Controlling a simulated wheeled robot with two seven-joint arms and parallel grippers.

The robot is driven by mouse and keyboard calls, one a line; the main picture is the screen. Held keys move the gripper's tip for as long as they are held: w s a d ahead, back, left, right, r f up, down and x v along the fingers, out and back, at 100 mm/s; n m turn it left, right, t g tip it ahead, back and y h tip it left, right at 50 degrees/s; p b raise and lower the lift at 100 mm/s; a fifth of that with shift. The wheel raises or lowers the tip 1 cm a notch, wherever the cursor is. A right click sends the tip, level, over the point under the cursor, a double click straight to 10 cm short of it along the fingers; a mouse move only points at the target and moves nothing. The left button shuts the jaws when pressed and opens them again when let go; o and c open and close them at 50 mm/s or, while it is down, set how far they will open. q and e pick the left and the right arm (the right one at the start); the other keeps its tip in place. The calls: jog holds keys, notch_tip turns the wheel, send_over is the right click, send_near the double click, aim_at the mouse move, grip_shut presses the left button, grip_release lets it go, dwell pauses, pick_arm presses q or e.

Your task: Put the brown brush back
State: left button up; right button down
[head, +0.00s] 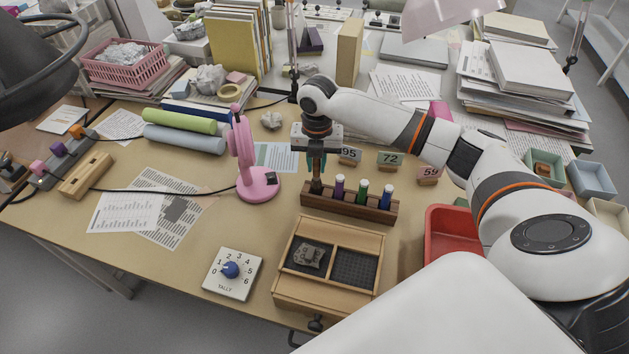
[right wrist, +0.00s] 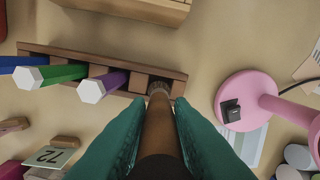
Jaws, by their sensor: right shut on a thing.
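My right gripper (head: 317,162) is shut on the brown brush (right wrist: 158,125), with its teal fingers on either side of the handle. The brush (head: 316,184) is upright, with its lower end at the left end slot of the wooden rack (head: 349,207). The rack also shows in the right wrist view (right wrist: 45,50). I cannot tell how deep the brush sits in the slot. Purple (head: 339,188), green (head: 362,191) and blue (head: 385,197) handled tools stand in the rack's other slots. My left gripper is not in view.
A pink lamp (head: 259,185) stands close left of the rack. Number cards (head: 390,160) stand behind it. A wooden tray (head: 287,289) with a grey sherd (head: 308,255) lies in front. A red bin (head: 437,232) is to the right; a tally dial (head: 232,273) is front left.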

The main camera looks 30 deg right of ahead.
aim_at(316, 178)
jog(key=shift+f, duration=2.8)
jog(key=shift+f, duration=0.15)
jog(key=c, duration=1.3)
grip_release()
notch_tip(316, 178, up, 12)
jog(key=shift+r, duration=0.2)
